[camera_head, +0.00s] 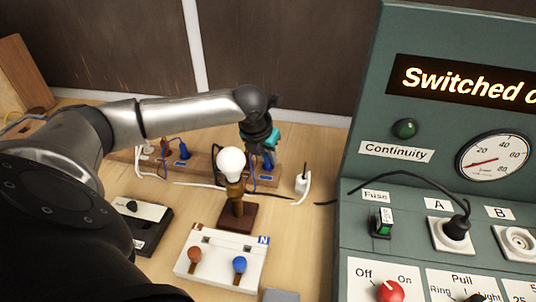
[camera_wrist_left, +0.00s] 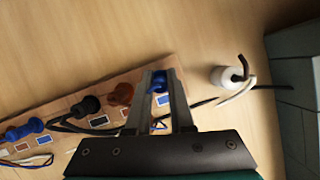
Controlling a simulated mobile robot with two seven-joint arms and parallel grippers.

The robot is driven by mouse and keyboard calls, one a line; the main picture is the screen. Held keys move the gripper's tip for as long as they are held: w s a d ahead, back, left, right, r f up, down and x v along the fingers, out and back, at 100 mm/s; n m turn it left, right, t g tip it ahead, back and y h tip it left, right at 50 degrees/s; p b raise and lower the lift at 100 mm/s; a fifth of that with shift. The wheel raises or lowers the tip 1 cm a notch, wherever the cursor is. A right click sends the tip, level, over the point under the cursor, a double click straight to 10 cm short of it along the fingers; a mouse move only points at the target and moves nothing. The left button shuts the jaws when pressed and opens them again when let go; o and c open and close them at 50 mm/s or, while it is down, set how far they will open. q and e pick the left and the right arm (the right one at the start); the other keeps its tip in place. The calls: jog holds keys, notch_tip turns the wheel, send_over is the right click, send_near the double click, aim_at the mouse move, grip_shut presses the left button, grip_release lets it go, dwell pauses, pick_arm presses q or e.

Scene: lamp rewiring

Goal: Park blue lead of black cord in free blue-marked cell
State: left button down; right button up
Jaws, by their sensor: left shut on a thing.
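My left gripper (camera_head: 267,160) reaches over the right part of the wooden rack (camera_head: 286,184), behind the lamp. In the left wrist view its two fingers (camera_wrist_left: 161,78) are closed on the blue lead (camera_wrist_left: 158,84), which stands between them. The lead is at a blue-marked cell (camera_wrist_left: 162,100) near the rack's right end; I cannot tell whether it is fully seated. Black cord runs near it. To its left in the rack are a brown lead end (camera_wrist_left: 121,93), a black one (camera_wrist_left: 88,105) and another blue one (camera_wrist_left: 28,128). My right gripper is not in view.
The lamp with a white bulb (camera_head: 231,163) stands just in front of the rack. A white plug (camera_head: 302,183) is right of it. A white terminal block (camera_head: 218,268) lies nearer. The green test panel (camera_head: 430,40) fills the right side.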

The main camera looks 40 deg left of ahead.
pick_arm(q)
jog(key=shift+p, duration=0.65)
dwell(0.8)
jog(key=shift+f, duration=0.5)
dwell(1.0)
jog(key=c, duration=0.7)
grip_release()
jog(key=p+v, duration=0.3)
jog(key=v, duration=1.2)
jog(key=shift+p, duration=0.35)
jog(key=shift+r, duration=0.25)
